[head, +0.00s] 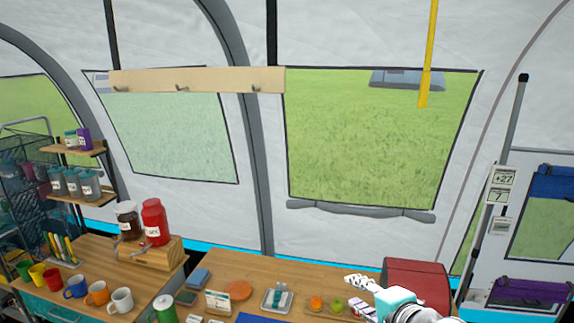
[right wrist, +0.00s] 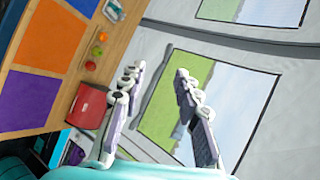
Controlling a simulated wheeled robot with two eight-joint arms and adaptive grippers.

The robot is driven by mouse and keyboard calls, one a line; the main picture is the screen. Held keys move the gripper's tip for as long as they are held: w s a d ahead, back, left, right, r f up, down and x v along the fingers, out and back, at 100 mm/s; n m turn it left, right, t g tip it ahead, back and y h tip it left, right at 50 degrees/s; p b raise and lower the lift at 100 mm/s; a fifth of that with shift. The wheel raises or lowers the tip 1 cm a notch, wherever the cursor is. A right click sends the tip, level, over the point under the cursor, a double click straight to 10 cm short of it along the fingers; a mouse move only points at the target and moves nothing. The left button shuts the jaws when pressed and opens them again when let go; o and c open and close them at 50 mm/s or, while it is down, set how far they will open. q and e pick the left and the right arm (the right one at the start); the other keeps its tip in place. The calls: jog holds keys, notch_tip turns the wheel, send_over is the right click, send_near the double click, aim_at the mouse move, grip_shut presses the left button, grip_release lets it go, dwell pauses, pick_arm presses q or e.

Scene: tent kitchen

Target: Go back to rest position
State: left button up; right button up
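My right gripper (head: 362,296) shows at the bottom of the head view, in front of the red box. In the right wrist view its two fingers (right wrist: 160,82) stand well apart with nothing between them, so it is open and empty. Behind the fingers are the tent wall and window. My left gripper is not in the head view.
A wooden table (head: 215,268) holds a red box (head: 417,279), an orange (head: 316,302), a green apple (head: 337,305) and an orange disc (head: 237,290). Several mugs and two jars stand at the left. A shelf rack (head: 75,197) is at far left.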

jog(key=s+d+f+n+g+h+b, duration=0.1)
jog(key=s+f+n+b, duration=0.3)
jog(key=f, duration=0.7)
jog(key=s+d+f+n+g+h+b, duration=0.1)
jog(key=s+f+n+b, duration=0.3)
jog(key=f, duration=0.7)
jog(key=s+d+f+n+g+h+b, duration=0.1)
jog(key=s+f+n+g+b, duration=0.2)
jog(key=f, duration=0.9)
jog(key=s+n+b, duration=0.1)
jog(key=n+b, duration=0.1)
jog(key=n, duration=0.1)
jog(key=shift+d+h, duration=0.15)
jog(key=shift+h, duration=0.25)
jog(key=shift+s, duration=0.1)
